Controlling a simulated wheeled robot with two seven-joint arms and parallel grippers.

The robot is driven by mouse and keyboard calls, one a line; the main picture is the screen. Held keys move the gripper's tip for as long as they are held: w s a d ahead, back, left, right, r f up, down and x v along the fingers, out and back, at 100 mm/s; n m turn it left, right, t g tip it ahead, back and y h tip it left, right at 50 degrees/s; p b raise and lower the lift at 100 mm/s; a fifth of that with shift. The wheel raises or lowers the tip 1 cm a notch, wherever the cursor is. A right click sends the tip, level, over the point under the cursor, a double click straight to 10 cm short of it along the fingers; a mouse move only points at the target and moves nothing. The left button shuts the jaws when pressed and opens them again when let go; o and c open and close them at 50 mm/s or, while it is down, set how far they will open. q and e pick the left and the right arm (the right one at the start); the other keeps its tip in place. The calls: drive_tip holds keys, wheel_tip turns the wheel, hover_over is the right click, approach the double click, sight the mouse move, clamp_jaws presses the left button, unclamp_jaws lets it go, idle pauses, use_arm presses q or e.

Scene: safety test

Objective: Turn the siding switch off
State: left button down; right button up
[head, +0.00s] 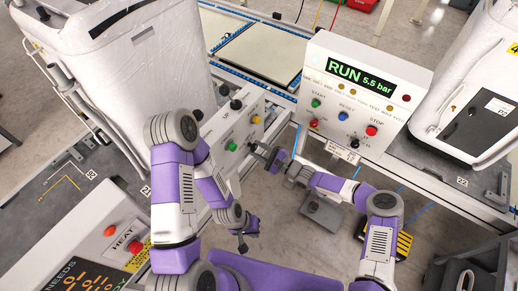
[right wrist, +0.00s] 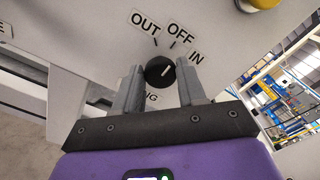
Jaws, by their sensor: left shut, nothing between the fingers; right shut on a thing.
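The siding switch (right wrist: 160,72) is a round black knob on a pale panel, with OUT, OFF and IN labels above it. The label below it is partly hidden and only its end, "NG", shows. A pale mark on the knob points up and right, roughly towards OFF; I cannot tell its exact setting. My right gripper (right wrist: 158,88) is shut on the knob, one finger on each side. In the head view my right gripper (head: 257,149) is at the white control box (head: 216,133), hiding the knob. My left gripper (head: 243,243) is shut and empty, low and away from the box.
The white control box also carries a green button (head: 232,147) and a yellow one (head: 256,119). A RUN panel (head: 390,87) with several buttons stands to the right. A HEAT panel (head: 104,245) is at lower left. A large wrapped white machine (head: 130,75) stands behind my left arm.

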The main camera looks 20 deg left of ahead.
idle(0.3)
drive_tip(key=o, duration=1)
drive_tip(key=shift+d, duration=0.1)
drive_tip(key=v, duration=0.7)
drive_tip(key=shift+s+d+p, duration=0.1)
drive_tip(key=shift+d+p, duration=0.1)
drive_tip(key=shift+p, duration=0.1)
